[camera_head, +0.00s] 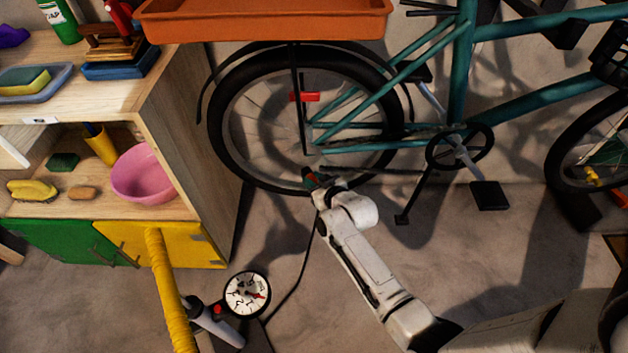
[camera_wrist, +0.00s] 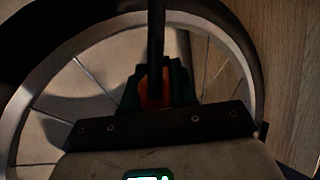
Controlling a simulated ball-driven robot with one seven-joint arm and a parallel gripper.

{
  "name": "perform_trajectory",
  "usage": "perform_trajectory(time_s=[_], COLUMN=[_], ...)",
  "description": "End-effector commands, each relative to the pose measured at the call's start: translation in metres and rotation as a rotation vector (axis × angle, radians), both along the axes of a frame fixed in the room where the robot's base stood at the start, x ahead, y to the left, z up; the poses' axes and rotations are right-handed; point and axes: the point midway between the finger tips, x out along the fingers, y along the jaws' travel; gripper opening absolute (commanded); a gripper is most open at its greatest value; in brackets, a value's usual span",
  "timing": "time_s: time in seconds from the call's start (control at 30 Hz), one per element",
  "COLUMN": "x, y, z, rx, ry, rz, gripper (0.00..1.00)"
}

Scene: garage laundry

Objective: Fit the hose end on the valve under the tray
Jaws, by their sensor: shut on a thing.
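My gripper (camera_head: 311,180) is low in front of the bicycle's rear wheel (camera_head: 222,125), near the bottom of its tyre. In the wrist view its dark green fingers (camera_wrist: 158,88) are closed around an orange and black piece, which I take as the hose end (camera_wrist: 153,97). The black hose (camera_head: 297,270) runs from the pump (camera_head: 246,293) up to my gripper. The orange tray (camera_head: 262,27) is above the wheel. I cannot make out the valve in either view. Whether the hose end touches the wheel cannot be told.
A wooden cabinet (camera_head: 180,130) stands close on the left of the wheel, with a pink bowl (camera_head: 142,174) on its shelf. The bicycle's teal frame (camera_head: 470,80), pedal (camera_head: 489,195) and kickstand (camera_head: 408,205) are on the right. A yellow bar (camera_head: 168,285) rises at the front left.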

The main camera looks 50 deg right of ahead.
Motion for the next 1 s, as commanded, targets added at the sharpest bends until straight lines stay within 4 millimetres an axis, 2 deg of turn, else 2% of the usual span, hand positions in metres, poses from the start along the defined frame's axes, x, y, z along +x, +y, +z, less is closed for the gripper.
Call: perform_trajectory(time_s=[1.0], x=[0.0], y=[0.0], z=[-0.027], rx=[0.0], ry=[-0.001], rz=[0.0], gripper=[0.0])
